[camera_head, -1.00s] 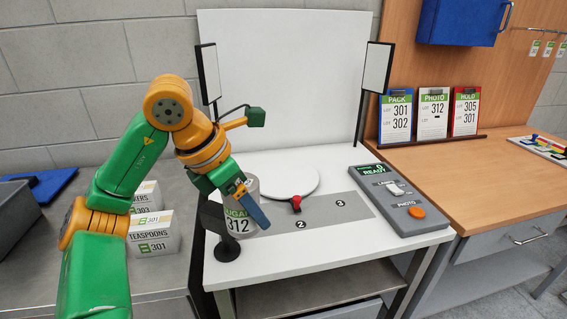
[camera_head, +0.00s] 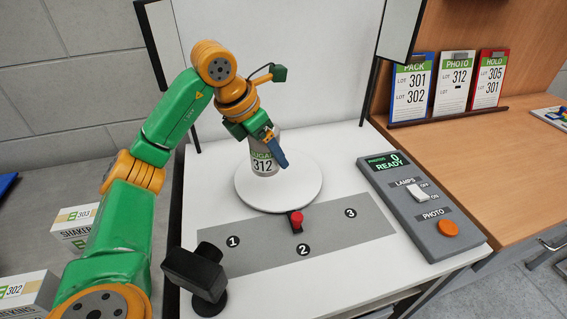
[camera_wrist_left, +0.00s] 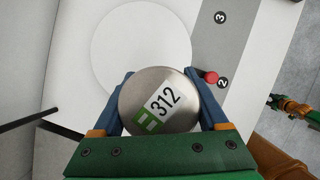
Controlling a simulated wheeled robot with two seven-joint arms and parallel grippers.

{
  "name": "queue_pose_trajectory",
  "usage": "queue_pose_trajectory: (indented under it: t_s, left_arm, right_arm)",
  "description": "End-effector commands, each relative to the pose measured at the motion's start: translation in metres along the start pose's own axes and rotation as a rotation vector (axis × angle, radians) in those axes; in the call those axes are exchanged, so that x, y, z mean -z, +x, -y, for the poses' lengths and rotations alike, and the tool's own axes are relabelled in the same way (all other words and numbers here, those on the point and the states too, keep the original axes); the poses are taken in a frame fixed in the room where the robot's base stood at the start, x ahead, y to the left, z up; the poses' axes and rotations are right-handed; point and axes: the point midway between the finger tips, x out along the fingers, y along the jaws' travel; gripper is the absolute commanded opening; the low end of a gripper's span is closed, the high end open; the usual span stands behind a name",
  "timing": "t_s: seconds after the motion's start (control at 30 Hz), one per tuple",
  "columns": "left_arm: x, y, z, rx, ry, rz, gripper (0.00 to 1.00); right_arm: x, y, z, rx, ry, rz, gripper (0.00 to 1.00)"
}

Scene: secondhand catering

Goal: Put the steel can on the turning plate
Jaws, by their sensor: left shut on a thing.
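The steel can (camera_head: 264,161) is upright, with a green and white label reading 312. My left gripper (camera_wrist_left: 160,98) is shut on it, one blue finger on each side, and the can's lid (camera_wrist_left: 172,114) faces the left wrist camera. In the head view the can is over the back left part of the round white turning plate (camera_head: 285,195). I cannot tell whether its base touches the plate. The plate also shows in the left wrist view (camera_wrist_left: 138,45).
A red-knobbed lever (camera_head: 297,220) stands at the plate's front edge, by a grey numbered strip (camera_head: 345,231). A black camera-like device (camera_head: 197,272) stands front left. A control panel (camera_head: 410,205) lies right. Lamp panels (camera_head: 404,30) flank the white backdrop.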

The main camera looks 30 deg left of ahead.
Motion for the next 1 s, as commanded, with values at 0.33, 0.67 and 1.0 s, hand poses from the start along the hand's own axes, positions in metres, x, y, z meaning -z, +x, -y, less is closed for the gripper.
queue_pose_trajectory:
  t_s: [0.33,0.67,1.0]
  left_arm:
    - [-0.024,0.075,-0.012,0.002,0.000,-0.004,0.04]
    - [-0.011,0.104,-0.013,-0.002,0.001,0.001,0.04]
    - [-0.010,0.106,-0.013,-0.001,0.001,0.001,1.00]
  right_arm:
    - [0.002,-0.021,0.000,0.000,0.000,-0.001,0.50]
    - [0.003,-0.030,0.000,0.001,0.001,-0.001,0.50]
    - [0.003,-0.029,0.000,0.001,0.001,-0.001,0.50]
